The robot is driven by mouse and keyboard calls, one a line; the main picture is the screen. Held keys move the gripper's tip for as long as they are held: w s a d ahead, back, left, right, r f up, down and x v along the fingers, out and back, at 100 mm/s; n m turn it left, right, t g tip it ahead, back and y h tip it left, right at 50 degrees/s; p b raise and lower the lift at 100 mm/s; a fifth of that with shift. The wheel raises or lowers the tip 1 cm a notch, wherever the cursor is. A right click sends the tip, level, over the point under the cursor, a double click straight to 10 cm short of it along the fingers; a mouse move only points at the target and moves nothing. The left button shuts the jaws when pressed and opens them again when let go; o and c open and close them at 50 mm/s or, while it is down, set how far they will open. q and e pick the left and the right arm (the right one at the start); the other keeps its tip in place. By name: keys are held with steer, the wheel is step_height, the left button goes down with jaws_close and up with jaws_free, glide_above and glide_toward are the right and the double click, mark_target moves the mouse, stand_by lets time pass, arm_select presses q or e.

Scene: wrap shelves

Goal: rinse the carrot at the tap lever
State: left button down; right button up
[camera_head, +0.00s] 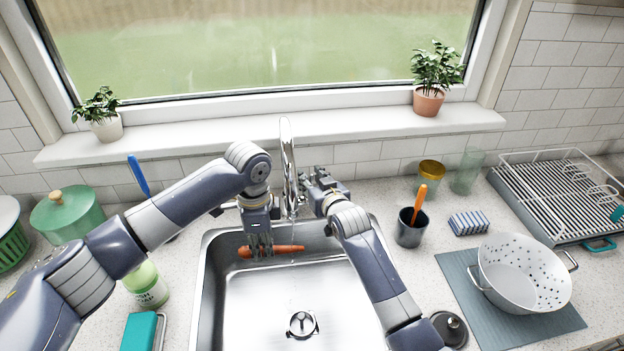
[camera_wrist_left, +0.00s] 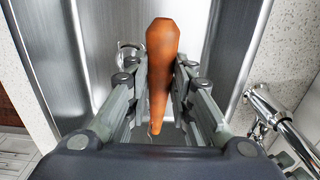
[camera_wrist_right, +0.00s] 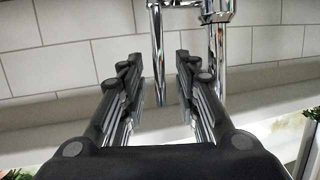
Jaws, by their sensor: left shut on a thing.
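My left gripper (camera_head: 260,246) is shut on the orange carrot (camera_head: 288,249) and holds it low over the back of the sink. In the left wrist view the carrot (camera_wrist_left: 160,65) lies between the two fingers. The chrome tap (camera_head: 288,150) rises behind the sink, to the right of my left gripper. My right gripper (camera_head: 313,180) is beside the tap, on its right. In the right wrist view its fingers (camera_wrist_right: 158,90) are apart with nothing held, and the chrome tap tubes (camera_wrist_right: 215,60) stand ahead.
The steel sink (camera_head: 210,300) is otherwise empty around its drain (camera_head: 302,324). A soap bottle (camera_head: 147,286) stands left of it.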

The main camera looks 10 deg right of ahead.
steer(key=v, duration=1.2)
stand_by(0.7)
steer(key=shift+f, duration=0.1)
steer(key=c, duration=0.6)
steer(key=shift+s+m, duration=0.1)
steer(key=shift+m, duration=0.2)
jaws_close()
steer(key=s+d+f+m+t, duration=0.15)
steer(key=s+m, duration=0.35)
steer(key=m, duration=1.2)
steer(key=x, duration=1.3)
steer(key=shift+w+d+r, duration=0.15)
steer(key=shift+w+d, duration=0.05)
steer(key=shift+d, duration=0.1)
